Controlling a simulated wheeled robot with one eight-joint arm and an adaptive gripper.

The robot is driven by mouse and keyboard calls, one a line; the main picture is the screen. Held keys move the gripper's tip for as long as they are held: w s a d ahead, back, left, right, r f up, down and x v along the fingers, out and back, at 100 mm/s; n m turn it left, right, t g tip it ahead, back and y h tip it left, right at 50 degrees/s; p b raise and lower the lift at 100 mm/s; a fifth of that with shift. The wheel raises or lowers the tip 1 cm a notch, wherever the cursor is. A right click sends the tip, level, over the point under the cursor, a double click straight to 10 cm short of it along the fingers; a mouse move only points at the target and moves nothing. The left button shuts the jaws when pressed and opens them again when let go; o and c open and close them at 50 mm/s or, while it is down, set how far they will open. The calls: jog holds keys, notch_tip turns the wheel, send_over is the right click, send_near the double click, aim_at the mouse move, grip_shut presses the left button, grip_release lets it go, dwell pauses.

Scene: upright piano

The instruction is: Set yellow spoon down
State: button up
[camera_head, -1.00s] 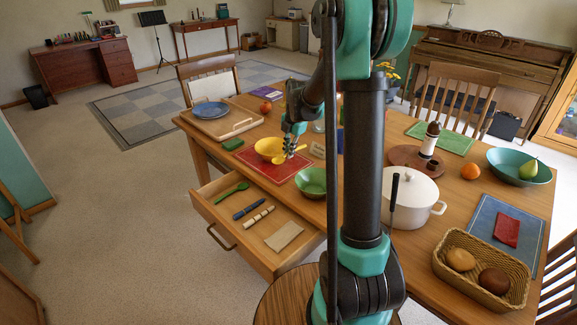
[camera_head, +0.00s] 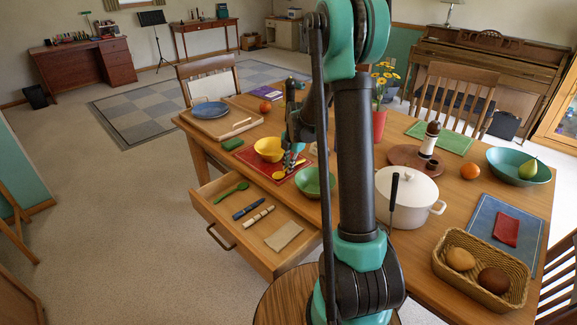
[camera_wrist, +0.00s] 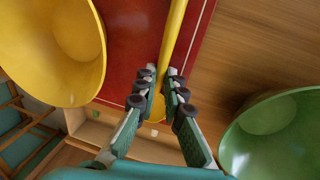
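The yellow spoon (camera_wrist: 172,40) runs between my fingertips in the wrist view. My gripper (camera_wrist: 160,76) is shut on it, with a finger on each side. In the head view the spoon (camera_head: 279,175) shows low over the red mat (camera_head: 262,178), beneath my gripper (camera_head: 290,160). I cannot tell whether it touches the mat. The yellow bowl (camera_head: 268,149) stands on the mat, beside my gripper; it also shows at left in the wrist view (camera_wrist: 50,50).
A green bowl (camera_head: 314,183) stands close by on the right. The open drawer (camera_head: 215,205) below holds a green spoon (camera_head: 232,193) and other items. A wooden tray (camera_head: 222,127) with a blue plate is farther left. A white pot (camera_head: 408,205) stands to the right.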

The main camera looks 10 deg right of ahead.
jog(key=o, duration=0.4)
jog(key=shift+o, duration=0.2)
notch_tip(320, 180, up, 12)
jog(key=s+d, duration=0.1)
jog(key=s, duration=0.2)
jog(key=s+m, duration=0.4)
jog(key=s+d+f+m+t, duration=0.1)
jog(key=s+m, duration=0.3)
jog(key=s, duration=0.1)
jog(key=s+f+m, duration=0.1)
jog(key=s+m, duration=0.3)
jog(key=s, duration=0.1)
jog(key=shift+d+f+m+h, duration=0.15)
jog(key=shift+d+m+h, duration=0.15)
jog(key=shift+d+m, duration=0.1)
jog(key=s+f+m, duration=0.3)
jog(key=s+m, duration=0.3)
jog(key=s+d+f+m+t, duration=0.1)
jog(key=s+f+m, duration=0.1)
jog(key=s+m, duration=0.4)
jog(key=shift+s+d+f+m+h, duration=0.15)
jog(key=shift+s+f+m+h, duration=0.2)
jog(key=shift+s, duration=0.4)
